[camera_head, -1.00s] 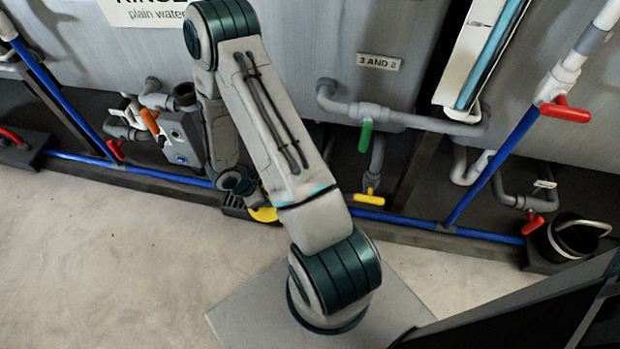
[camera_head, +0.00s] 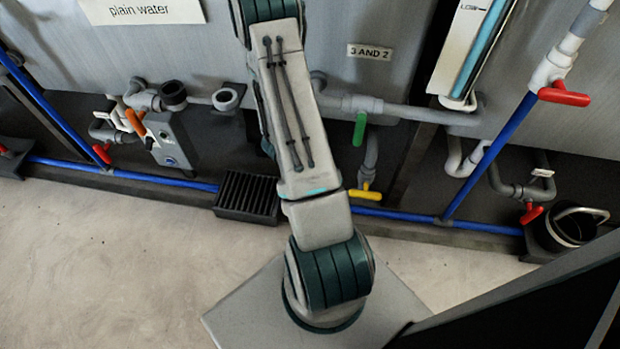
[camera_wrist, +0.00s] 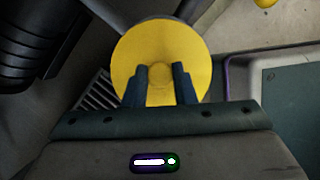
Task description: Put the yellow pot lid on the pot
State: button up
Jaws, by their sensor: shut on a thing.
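The yellow pot lid (camera_wrist: 190,60) is a round disc in the wrist view, at the top middle. My gripper (camera_wrist: 160,85) is shut on the round knob at the lid's centre, with one dark finger on either side. In the head view the lid and the gripper are hidden behind my raised arm. No pot can be told with certainty; a dark round vessel with a metal handle (camera_head: 574,229) stands at the lower right in the head view.
A black slatted grate (camera_head: 247,197) lies on the floor by the tanks. Blue pipes run along the tank base, with a yellow valve handle (camera_head: 365,194), a green one (camera_head: 359,129) and a red one (camera_head: 564,96). The floor at left is clear.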

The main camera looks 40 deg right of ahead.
jog(key=shift+s+d+f, duration=0.1)
jog(key=shift+d, duration=0.5)
notch_tip(320, 180, down, 4)
jog(key=shift+r+b, duration=0.25)
jog(key=shift+b, duration=0.75)
jog(key=shift+r, duration=0.1)
jog(key=o, duration=1)
